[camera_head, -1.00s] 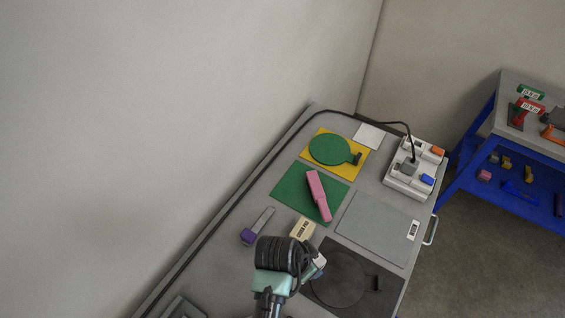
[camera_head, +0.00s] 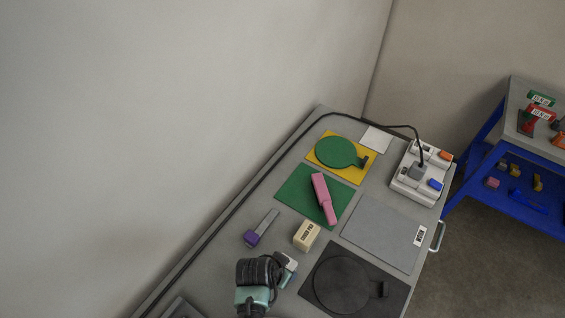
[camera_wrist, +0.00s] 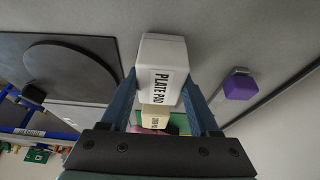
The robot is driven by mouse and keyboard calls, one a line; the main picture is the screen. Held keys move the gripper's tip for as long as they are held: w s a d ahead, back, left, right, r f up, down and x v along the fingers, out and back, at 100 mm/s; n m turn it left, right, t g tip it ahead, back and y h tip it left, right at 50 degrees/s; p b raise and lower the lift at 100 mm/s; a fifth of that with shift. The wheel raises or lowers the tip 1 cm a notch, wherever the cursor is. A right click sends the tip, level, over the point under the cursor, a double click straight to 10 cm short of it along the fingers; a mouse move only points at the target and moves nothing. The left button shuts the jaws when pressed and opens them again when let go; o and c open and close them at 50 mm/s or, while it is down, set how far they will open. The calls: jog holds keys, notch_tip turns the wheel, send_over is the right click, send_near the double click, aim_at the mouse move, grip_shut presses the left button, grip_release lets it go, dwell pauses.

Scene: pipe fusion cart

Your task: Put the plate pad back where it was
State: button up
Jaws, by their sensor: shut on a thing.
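The plate pad (camera_wrist: 163,70) is a white block with the label PLATE PAD. In the wrist view it sits between the two blue fingers of my gripper (camera_wrist: 163,90), which is shut on it. In the head view the pad (camera_head: 290,261) shows as a small pale end beyond my dark wrist, over the grey bench left of the black mat. My gripper (camera_head: 282,272) is mostly hidden there by the wrist. I cannot tell whether the pad touches the bench.
A cream labelled block (camera_head: 307,236) and a purple-handled tool (camera_head: 259,230) stand close by. A black mat (camera_head: 385,298) with a round black plate (camera_head: 342,284) lies to the right. A pink tool (camera_head: 324,198) lies on a green mat (camera_head: 293,188). Bare bench shows between the purple tool and my wrist.

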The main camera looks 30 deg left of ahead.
jog(key=shift+f, duration=0.2)
jog(key=shift+f, duration=0.2)
jog(key=o, duration=1.2)
jog(key=shift+r, duration=0.1)
jog(key=shift+r, duration=0.25)
jog(key=v, duration=1.1)
jog(key=shift+s+r, duration=0.25)
jog(key=shift+r, duration=0.05)
